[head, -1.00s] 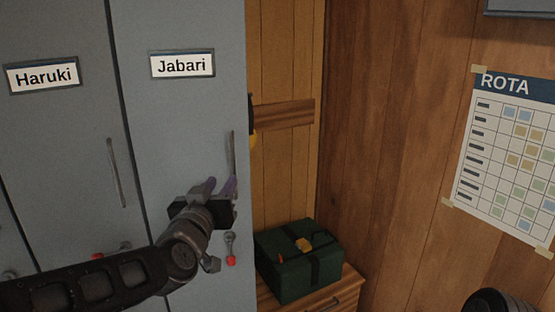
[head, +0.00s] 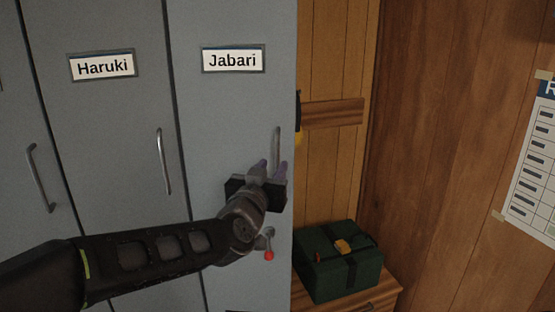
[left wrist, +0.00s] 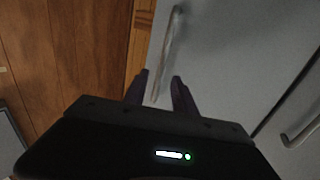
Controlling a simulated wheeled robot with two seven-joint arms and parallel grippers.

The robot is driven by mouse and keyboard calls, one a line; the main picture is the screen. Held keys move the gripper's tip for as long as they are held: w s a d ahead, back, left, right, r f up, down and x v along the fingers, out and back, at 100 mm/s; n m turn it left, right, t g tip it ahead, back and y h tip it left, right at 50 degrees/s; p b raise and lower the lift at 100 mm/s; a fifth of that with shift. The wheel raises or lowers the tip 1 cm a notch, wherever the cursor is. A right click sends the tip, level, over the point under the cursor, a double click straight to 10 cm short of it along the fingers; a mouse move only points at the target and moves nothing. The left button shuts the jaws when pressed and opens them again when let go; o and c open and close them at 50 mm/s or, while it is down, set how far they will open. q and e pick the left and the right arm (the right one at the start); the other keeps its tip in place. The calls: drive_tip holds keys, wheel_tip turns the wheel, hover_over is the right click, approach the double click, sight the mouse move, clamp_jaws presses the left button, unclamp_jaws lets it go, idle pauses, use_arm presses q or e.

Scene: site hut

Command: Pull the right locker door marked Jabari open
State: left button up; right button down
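The grey locker door marked Jabari (head: 220,125) is the rightmost door and looks closed. Its upright bar handle (head: 277,142) is near the door's right edge; the lower part is hidden by my fingers in the head view. My left gripper (head: 273,166) is at the handle's lower end, with its purple fingers spread apart. In the left wrist view the fingers (left wrist: 161,76) are open, with the handle (left wrist: 168,45) running down into the gap between them. I cannot tell whether either finger touches it. My right gripper is not in view.
The Haruki door (head: 105,120) with its own handle (head: 163,160) is to the left. A red-tipped fitting (head: 268,254) hangs below my gripper. A dark green box (head: 340,270) sits on a wooden cabinet (head: 385,292) right of the lockers. A rota sheet (head: 535,170) is on the wall.

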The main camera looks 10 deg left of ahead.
sight(277, 161)
use_arm(q)
drive_tip(key=w, duration=0.5)
drive_tip(key=shift+w, duration=0.1)
clamp_jaws()
idle(1.3)
